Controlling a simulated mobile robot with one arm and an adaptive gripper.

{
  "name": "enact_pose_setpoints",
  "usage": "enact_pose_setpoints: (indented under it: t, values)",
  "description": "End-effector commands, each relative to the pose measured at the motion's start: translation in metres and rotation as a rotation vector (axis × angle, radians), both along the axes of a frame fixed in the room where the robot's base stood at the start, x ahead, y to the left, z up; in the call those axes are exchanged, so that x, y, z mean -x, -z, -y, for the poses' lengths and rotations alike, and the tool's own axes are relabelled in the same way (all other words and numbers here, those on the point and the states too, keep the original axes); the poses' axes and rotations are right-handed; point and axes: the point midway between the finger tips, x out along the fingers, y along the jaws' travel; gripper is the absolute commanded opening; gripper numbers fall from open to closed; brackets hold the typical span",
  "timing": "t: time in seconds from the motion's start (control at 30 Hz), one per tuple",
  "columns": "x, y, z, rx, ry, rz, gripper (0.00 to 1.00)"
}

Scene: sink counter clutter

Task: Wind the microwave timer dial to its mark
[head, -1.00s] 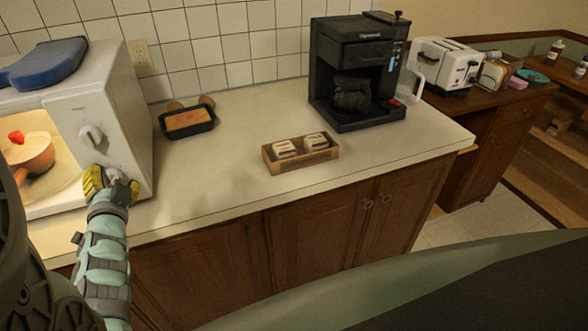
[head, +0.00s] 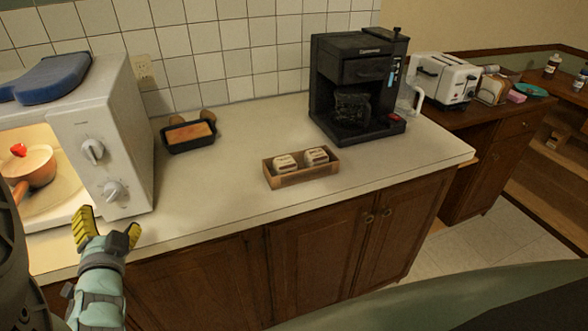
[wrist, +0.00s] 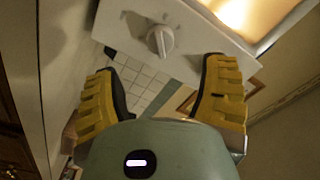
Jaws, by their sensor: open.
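The white microwave (head: 130,140) stands at the left of the counter. Its front panel has two white dials, an upper dial (head: 92,151) and a lower dial (head: 114,190). Which one is the timer, and where its mark is, I cannot read. My gripper (head: 110,221) is open and empty, just below and in front of the lower dial, not touching it. In the wrist view one dial (wrist: 160,40) shows beyond the gap between the yellow fingers of my gripper (wrist: 163,66), with its raised grip bar visible.
A pan (head: 34,168) with a red item sits in the lit microwave interior. A blue folded item (head: 45,80) lies on top. A black tray (head: 188,136), a wooden box (head: 302,168) and a coffee maker (head: 358,88) stand to the right. The counter front (head: 215,200) is clear.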

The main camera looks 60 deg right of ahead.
Motion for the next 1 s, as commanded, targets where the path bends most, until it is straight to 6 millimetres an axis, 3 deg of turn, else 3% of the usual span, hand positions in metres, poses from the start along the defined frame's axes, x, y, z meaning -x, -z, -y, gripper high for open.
enact_pose_setpoints:
  t: [0.3, 0.87, 1.0]
  values:
    - [0.029, 0.000, -0.020, -0.001, -0.001, 0.000, 0.72]
    - [0.031, -0.001, -0.021, 0.002, -0.001, 0.001, 0.72]
    - [0.032, -0.016, -0.019, 0.069, 0.016, 0.028, 0.72]
